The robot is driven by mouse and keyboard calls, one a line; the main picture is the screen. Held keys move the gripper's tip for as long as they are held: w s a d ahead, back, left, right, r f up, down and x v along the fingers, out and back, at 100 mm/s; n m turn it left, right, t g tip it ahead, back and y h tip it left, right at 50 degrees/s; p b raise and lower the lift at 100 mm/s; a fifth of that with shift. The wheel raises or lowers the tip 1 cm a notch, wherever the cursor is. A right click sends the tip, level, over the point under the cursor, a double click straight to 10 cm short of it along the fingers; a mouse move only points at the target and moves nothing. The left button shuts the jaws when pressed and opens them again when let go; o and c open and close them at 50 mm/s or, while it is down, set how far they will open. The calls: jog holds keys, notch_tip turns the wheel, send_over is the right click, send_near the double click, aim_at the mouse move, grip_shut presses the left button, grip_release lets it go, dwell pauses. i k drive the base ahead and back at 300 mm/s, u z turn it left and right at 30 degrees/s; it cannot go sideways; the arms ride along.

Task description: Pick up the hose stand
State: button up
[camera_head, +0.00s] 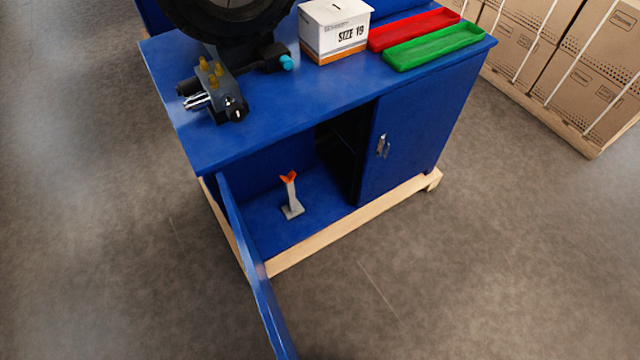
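The hose stand (291,197) is a small grey post on a flat square base, with an orange forked top. It stands upright on the floor of the open left compartment of the blue cabinet (259,230), near the front edge. Nothing touches it and nothing hides it in this view. My gripper is not in view.
The left cabinet door (250,265) stands open toward the front, left of the stand. The right door (410,130) is shut. On top are a crimping device (215,95), a white box (335,32), a red tray (412,30) and a green tray (435,47). Floor in front is clear.

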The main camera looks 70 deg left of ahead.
aim_at(293, 208)
jog(key=u, duration=1.15)
jog(key=i, duration=1.75)
jog(key=z, duration=5.85)
